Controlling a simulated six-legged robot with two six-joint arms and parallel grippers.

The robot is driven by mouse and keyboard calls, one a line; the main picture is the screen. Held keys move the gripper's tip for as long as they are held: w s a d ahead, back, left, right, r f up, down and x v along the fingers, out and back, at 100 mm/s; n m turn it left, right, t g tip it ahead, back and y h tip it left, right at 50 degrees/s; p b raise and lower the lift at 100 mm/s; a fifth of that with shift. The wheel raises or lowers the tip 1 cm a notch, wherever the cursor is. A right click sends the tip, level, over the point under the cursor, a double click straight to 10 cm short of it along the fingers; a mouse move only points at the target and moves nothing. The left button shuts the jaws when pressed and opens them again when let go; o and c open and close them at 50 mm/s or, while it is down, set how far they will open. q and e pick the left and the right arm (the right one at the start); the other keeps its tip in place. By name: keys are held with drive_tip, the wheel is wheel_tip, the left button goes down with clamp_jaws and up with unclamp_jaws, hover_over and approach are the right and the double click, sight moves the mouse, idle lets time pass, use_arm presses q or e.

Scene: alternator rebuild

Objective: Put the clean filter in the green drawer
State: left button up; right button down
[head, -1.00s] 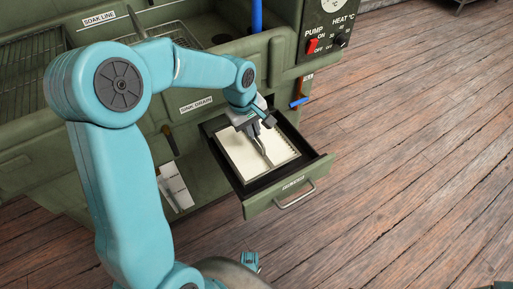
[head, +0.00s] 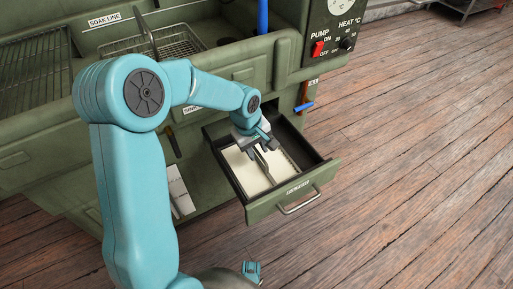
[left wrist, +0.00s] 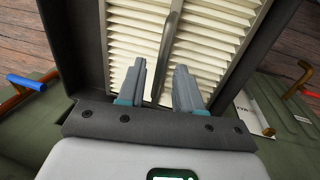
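The clean filter (head: 247,173), a cream pleated panel, lies flat inside the pulled-out green drawer (head: 262,212). In the left wrist view the filter's pleats (left wrist: 215,42) fill the space between the drawer's dark side walls. A thin grey strip (left wrist: 170,45) runs along the filter's middle. My left gripper (head: 266,150) is low over the filter, inside the drawer opening. In the left wrist view its fingers (left wrist: 160,88) stand apart, with the strip between them and a gap on each side. The gripper hides part of the filter.
The green wash cabinet stands behind the drawer, with a wire basket (head: 165,47) in its sink and a pump switch panel (head: 335,40). A blue-handled valve (head: 304,107) is right of the drawer. Open wooden floor (head: 420,150) lies to the right.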

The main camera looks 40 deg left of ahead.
sight(250, 164)
use_arm(q)
drive_tip(key=shift+r, duration=0.45)
wheel_tip(250, 164, up, 11)
drive_tip(key=s+p, duration=0.2)
drive_tip(key=p, duration=0.2)
drive_tip(key=shift+a, duration=0.45)
drive_tip(key=shift+s, duration=0.1)
